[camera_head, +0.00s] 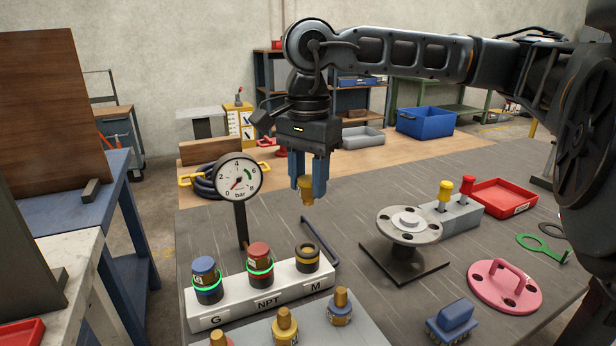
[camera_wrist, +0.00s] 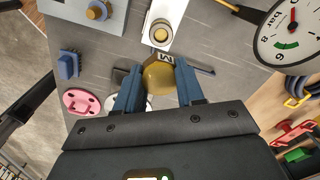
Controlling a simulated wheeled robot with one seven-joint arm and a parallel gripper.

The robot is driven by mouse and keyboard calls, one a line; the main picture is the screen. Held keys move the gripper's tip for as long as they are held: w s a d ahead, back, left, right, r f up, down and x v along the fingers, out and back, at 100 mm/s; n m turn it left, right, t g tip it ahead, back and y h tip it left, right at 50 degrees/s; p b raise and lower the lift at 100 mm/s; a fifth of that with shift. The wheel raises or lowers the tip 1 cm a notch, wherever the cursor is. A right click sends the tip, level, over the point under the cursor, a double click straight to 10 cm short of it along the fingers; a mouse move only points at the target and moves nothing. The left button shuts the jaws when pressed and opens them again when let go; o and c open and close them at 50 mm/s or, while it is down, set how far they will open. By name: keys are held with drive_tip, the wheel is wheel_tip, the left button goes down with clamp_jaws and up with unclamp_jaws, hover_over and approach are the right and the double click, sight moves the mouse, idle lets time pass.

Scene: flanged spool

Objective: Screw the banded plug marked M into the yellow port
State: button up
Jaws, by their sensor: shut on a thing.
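My gripper (camera_head: 307,192) points down with its blue fingers shut on a yellow plug (camera_head: 306,186). The plug hangs in the air, apart from and above the white block (camera_head: 236,314) labelled G, NPT and M. The yellow port (camera_head: 308,257), dark with a yellow band, stands at the block's M end, below the gripper. It also shows in the wrist view (camera_wrist: 160,34), beyond the plug.
A blue-topped plug (camera_head: 204,266) and a red-topped plug (camera_head: 259,252) sit in the G and NPT ports, each with a green-lit ring. The gauge (camera_head: 238,178) stands behind the block. A grey plate (camera_head: 375,328) with several plugs lies in front. A flanged spool (camera_head: 407,226) stands right.

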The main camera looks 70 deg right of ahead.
sight(308, 199)
wheel_tip(308, 199, down, 4)
drive_tip(key=b, duration=0.3)
drive_tip(key=shift+f, duration=0.15)
drive_tip(key=shift+f+b, duration=0.35)
drive_tip(key=shift+f, duration=1.75)
drive_tip(key=shift+r, duration=0.1)
drive_tip(key=shift+f+b, duration=1.55)
drive_tip(key=shift+b, duration=0.7)
